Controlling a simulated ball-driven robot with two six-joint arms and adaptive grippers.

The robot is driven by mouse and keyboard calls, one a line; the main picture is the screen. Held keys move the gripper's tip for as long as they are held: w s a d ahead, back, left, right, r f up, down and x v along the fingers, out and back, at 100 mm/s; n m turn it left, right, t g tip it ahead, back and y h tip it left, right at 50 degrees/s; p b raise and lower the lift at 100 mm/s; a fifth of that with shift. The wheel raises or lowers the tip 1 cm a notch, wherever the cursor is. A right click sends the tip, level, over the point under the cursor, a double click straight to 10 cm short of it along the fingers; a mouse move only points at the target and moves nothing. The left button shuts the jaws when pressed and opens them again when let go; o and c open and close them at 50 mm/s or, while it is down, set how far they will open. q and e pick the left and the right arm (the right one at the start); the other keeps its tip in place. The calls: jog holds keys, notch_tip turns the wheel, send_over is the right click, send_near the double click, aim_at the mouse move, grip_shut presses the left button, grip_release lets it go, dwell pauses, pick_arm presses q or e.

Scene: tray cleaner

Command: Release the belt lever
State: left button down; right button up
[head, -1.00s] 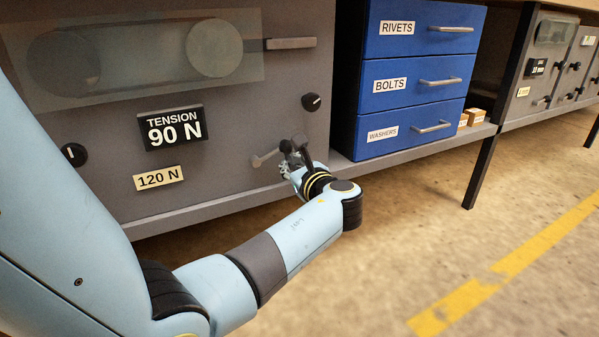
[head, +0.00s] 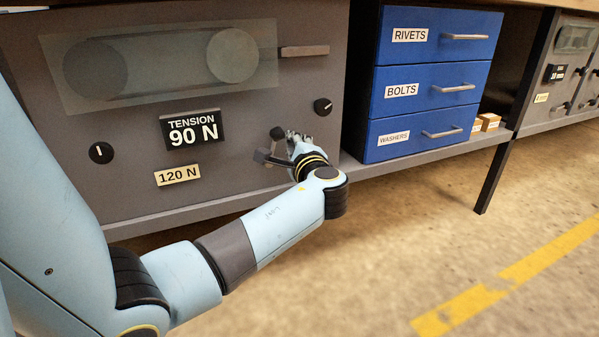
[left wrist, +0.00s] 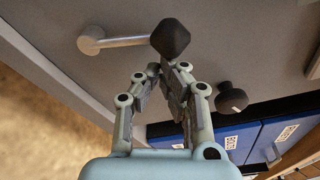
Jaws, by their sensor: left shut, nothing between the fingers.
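The belt lever (head: 277,134) is on the lower right of the grey tension panel, partly hidden by my left gripper (head: 295,137). In the left wrist view, its metal arm (left wrist: 125,41) runs from a round pivot (left wrist: 90,40) to a dark faceted knob (left wrist: 170,38). My left gripper (left wrist: 171,72) is shut and empty, its fingertips close by the knob. I cannot tell whether they touch it. The panel carries a "TENSION 90 N" display (head: 191,130) and a "120 N" plate (head: 177,176). My right gripper is not in view.
A dial knob (head: 323,106) sits above and right of the lever, and another (head: 101,153) at the panel's left. A handle bar (head: 304,51) juts out higher up. Blue drawers (head: 425,80) stand to the right. The floor (head: 400,260) in front is open.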

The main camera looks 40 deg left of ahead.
pick_arm(q)
jog(key=shift+s+a+r+n+p, duration=0.35)
jog(key=shift+s+r+n, duration=0.25)
jog(key=shift+s+n, duration=0.2)
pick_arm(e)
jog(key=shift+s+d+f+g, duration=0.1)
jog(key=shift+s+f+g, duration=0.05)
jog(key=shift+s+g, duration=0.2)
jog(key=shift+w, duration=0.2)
pick_arm(q)
jog(key=shift+d, duration=0.15)
jog(key=v, duration=1.1)
jog(key=shift+s+d, duration=0.2)
jog(key=shift+d, duration=0.1)
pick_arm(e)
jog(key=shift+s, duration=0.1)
pick_arm(q)
jog(key=shift+f, duration=0.1)
